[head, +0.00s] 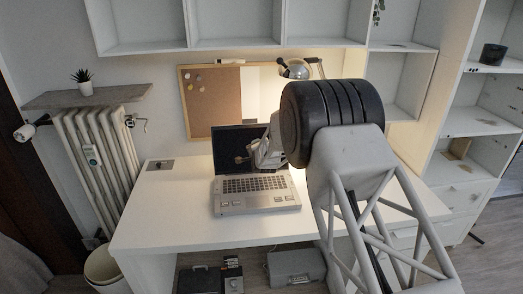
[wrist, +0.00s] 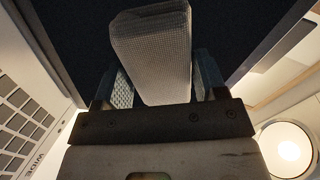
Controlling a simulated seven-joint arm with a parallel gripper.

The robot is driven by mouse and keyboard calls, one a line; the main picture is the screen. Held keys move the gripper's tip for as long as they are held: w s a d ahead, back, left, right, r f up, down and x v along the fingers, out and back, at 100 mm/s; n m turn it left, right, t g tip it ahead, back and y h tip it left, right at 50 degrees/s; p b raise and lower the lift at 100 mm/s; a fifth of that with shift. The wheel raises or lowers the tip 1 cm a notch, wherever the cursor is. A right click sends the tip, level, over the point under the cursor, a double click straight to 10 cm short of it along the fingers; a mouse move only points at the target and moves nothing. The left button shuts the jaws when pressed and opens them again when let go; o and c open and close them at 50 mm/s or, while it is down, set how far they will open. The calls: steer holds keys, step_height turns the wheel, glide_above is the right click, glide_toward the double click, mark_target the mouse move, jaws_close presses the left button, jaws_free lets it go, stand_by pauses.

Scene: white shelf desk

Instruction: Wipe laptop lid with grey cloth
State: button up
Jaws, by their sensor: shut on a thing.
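An open silver laptop (head: 257,203) stands on the white desk, keyboard toward me. Its raised lid (head: 226,139) shows its dark screen side. In the wrist view the lid (wrist: 75,35) is a dark surface filling the top. My gripper (wrist: 162,80) is shut on a folded grey cloth (wrist: 150,45) with a woven texture, a finger on each side. The cloth is in front of the dark screen side; I cannot tell whether it touches.
A lit desk lamp (head: 296,69) stands behind my arm, and a cork board (head: 215,102) hangs on the wall. A small dark item (head: 160,165) lies at the desk's left. Shelves (head: 330,22) hang above.

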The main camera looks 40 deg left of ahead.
mark_target(251, 152)
steer(key=shift+s+a, duration=0.15)
steer(key=shift+s+a, duration=1.05)
steer(key=shift+s, duration=0.15)
steer(key=shift+s+d+r, duration=0.1)
steer(key=shift+v, duration=2.9)
steer(key=shift+d, duration=0.1)
steer(key=shift+v, duration=1.4)
